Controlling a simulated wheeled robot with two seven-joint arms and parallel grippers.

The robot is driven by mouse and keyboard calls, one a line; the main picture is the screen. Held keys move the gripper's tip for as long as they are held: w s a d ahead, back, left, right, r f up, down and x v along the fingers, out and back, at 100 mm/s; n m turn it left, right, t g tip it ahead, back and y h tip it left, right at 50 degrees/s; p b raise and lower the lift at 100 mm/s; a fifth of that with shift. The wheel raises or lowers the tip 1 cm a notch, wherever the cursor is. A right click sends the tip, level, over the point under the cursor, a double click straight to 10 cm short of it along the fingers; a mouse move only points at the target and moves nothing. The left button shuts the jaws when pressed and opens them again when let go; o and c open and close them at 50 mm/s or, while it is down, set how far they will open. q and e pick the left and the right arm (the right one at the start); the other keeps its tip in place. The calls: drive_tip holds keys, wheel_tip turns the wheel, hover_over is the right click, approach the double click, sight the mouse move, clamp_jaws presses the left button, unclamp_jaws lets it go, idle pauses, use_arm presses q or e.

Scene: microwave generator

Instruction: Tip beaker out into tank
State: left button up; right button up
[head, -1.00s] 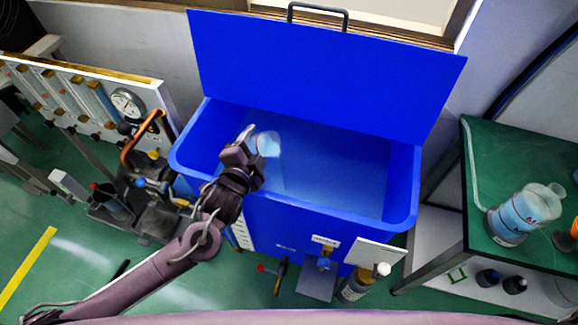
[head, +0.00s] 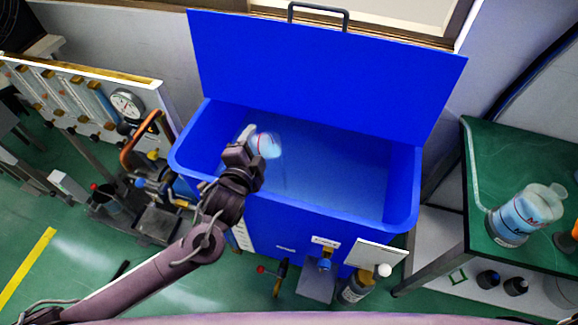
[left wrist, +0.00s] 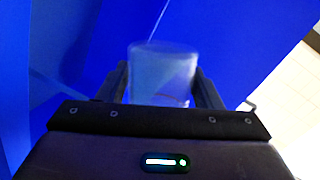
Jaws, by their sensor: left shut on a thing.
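The blue tank (head: 404,190) stands open in the middle of the head view, with its lid (head: 320,75) raised at the back. My left gripper (head: 252,148) is over the left part of the tank opening and is shut on a clear beaker (head: 268,146) with pale blue contents and a red mark. In the left wrist view the beaker (left wrist: 162,75) sits between the two dark fingers, with the contents' surface slanted across it. The beaker is tilted, and I cannot tell whether liquid is leaving it. My right gripper is not in view.
A green-topped table (head: 480,170) on the right bears a larger beaker (head: 522,213) with blue liquid. A bottle (head: 354,289) stands at the tank's front. A panel with a gauge (head: 127,102) and pipes stands close on the left.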

sight(259, 148)
use_arm(q)
drive_tip(key=shift+r+m, duration=0.3)
idle(0.4)
drive_tip(key=shift+s+d+r+m+t+y+p, duration=0.25)
drive_tip(key=shift+d+r+m+p, duration=0.35)
drive_tip(key=shift+p, duration=0.45)
idle(0.3)
drive_tip(key=shift+d+r+m+y+p, duration=0.35)
drive_tip(key=shift+m+p, duration=0.65)
drive_tip(key=shift+p, duration=0.6)
